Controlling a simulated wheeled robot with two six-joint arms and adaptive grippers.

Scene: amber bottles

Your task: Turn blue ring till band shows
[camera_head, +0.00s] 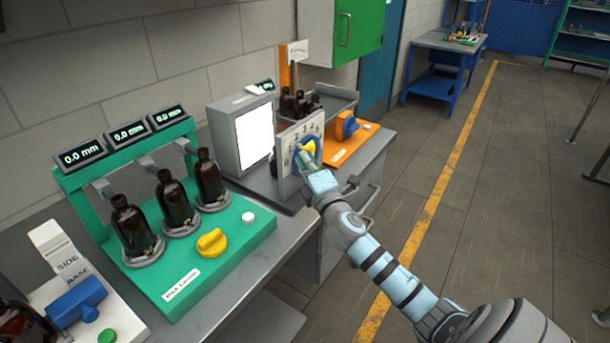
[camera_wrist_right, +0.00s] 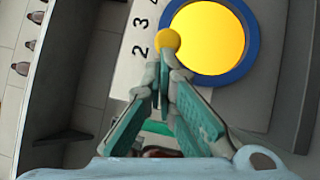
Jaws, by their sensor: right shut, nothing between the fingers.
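The blue ring (camera_head: 317,155) is on an upright white number panel (camera_head: 286,166) and surrounds a glowing yellow disc (camera_head: 311,147). In the right wrist view the blue ring (camera_wrist_right: 254,42) circles the bright yellow disc (camera_wrist_right: 212,42), and a small yellow ball knob (camera_wrist_right: 168,40) sits at its left edge. The digits 2, 3 and part of another show beside it. My right gripper (camera_head: 306,162) is shut and empty in front of the ring. In the wrist view its fingertips (camera_wrist_right: 166,68) lie at the ball knob; I cannot tell whether they touch. My left gripper is out of view.
A green stand (camera_head: 215,255) with three amber bottles and a yellow knob stands at the left. A white lit screen box (camera_head: 254,136) is just left of the panel. An orange base with a blue knob (camera_head: 346,125) is behind.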

